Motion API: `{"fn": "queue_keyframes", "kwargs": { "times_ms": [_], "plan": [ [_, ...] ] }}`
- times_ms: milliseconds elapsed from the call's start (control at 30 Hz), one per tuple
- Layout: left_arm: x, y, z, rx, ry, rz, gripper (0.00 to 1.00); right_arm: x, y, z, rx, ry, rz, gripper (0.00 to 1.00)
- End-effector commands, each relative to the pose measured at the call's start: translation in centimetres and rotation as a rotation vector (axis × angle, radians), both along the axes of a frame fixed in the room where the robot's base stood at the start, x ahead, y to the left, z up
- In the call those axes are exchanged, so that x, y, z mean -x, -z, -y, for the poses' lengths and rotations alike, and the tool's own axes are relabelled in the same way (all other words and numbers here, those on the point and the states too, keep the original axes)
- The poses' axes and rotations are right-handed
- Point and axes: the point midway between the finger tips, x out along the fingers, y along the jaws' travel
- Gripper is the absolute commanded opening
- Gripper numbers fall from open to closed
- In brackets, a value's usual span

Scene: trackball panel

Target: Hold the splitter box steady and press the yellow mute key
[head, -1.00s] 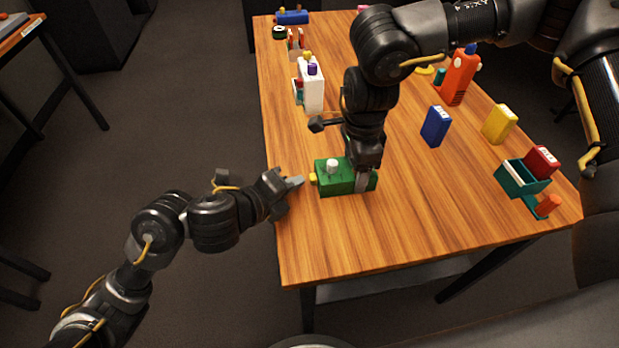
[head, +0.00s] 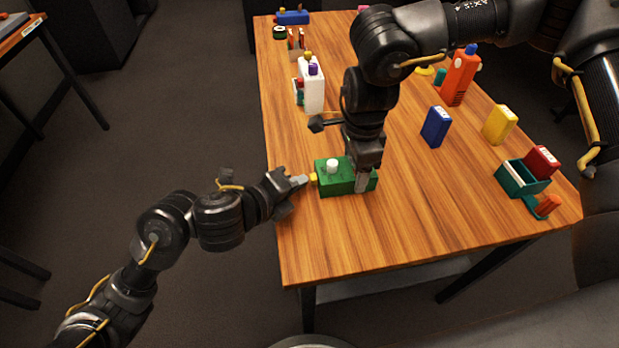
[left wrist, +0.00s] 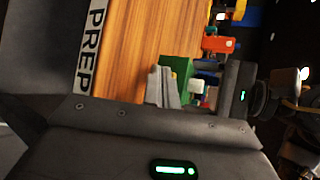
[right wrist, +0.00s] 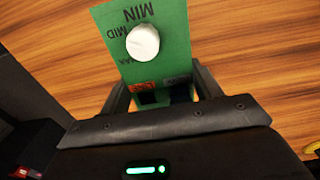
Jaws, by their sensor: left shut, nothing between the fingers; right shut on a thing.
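The green splitter box (head: 336,184) sits on the wooden table with a white knob (head: 332,166) on top. Its yellow mute key (head: 313,180) sticks out of the left side. My right gripper (head: 362,183) is shut on the right end of the box from above. In the right wrist view the box (right wrist: 172,50) shows MIN and MID lettering round the knob (right wrist: 142,42). My left gripper (head: 303,181) is shut and empty, its tips at the yellow key; I cannot tell whether they touch. In the left wrist view the fingers (left wrist: 163,88) hide the key, with the box (left wrist: 176,66) behind.
A white bottle (head: 312,88) stands farther back on the left. A blue box (head: 435,126), a yellow box (head: 499,124), an orange bottle (head: 458,78) and a teal tray (head: 512,180) stand to the right. The table front (head: 350,240) is clear.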

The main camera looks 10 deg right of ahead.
Motion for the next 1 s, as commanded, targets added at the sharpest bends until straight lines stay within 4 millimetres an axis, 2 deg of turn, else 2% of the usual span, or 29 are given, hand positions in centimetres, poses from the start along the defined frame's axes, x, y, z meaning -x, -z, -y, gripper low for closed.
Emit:
{"fn": "queue_keyframes", "kwargs": {
  "times_ms": [567,1000],
  "plan": [
    [0.3,-0.1,1.3,0.010,0.012,-0.006,0.00,0.1,0.0,0.1,-0.002,0.003,0.000,0.38],
    [0.4,0.0,0.9,0.011,0.013,-0.007,0.00,0.0,0.0,0.1,-0.002,0.002,0.001,0.38]
  ]
}}
